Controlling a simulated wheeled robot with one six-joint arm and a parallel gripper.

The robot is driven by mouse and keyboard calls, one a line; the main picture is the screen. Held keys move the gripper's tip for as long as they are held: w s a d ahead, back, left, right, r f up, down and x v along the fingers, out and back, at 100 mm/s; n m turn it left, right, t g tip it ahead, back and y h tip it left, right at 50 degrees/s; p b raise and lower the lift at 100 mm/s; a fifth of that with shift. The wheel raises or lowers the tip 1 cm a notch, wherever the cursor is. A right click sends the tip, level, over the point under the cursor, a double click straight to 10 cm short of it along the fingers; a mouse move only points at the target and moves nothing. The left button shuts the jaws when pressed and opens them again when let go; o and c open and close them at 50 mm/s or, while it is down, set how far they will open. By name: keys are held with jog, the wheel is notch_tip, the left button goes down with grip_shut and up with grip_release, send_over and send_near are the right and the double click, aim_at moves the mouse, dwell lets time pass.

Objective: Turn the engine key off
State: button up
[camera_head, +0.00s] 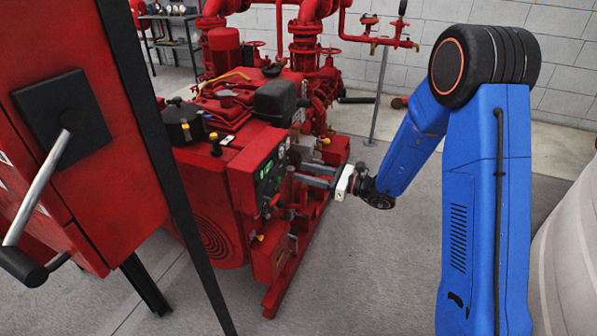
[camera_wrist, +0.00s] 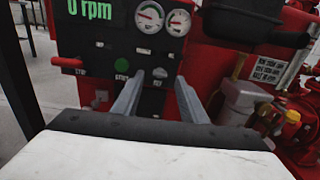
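The black engine control panel (camera_head: 270,172) is on the end of the red pump engine, and it also fills the upper part of the wrist view (camera_wrist: 105,45). Its display reads 0 rpm (camera_wrist: 86,10). A small grey knob-like part (camera_wrist: 160,73), perhaps the engine key, sits low on the panel beneath the gauges; its exact shape and angle are too small to tell. My gripper (camera_head: 305,180) points at the panel, and in the wrist view its two grey fingers (camera_wrist: 156,82) are apart, one on each side of that part. No contact is visible.
Two round gauges (camera_wrist: 164,18) and a green button (camera_wrist: 122,64) are on the panel. A white container (camera_wrist: 240,100) is right of the fingers. A red cabinet with a lever (camera_head: 45,185) stands at the near left. Grey floor is clear right of the engine.

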jog(key=v, duration=1.4)
jog(key=shift+r, duration=0.15)
jog(key=s+r+n+g+h, duration=0.35)
jog(key=s+n, duration=0.35)
jog(key=s, duration=0.4)
jog(key=s+r+n+g+h, duration=0.35)
jog(key=s+n, duration=0.25)
jog(key=s, duration=0.6)
jog(key=s+d+r+n+t+h, duration=0.2)
jog(key=s+d+n+h, duration=0.2)
jog(key=d, duration=0.4)
jog(key=s+d+r+n+t+h, duration=0.3)
jog(key=s+d+h, duration=0.3)
jog(key=d, duration=0.2)
jog(key=shift+s+d+n+t, duration=0.15)
jog(key=shift+s+n+t, duration=0.2)
jog(key=shift+n, duration=0.55)
jog(key=shift+c, duration=0.3)
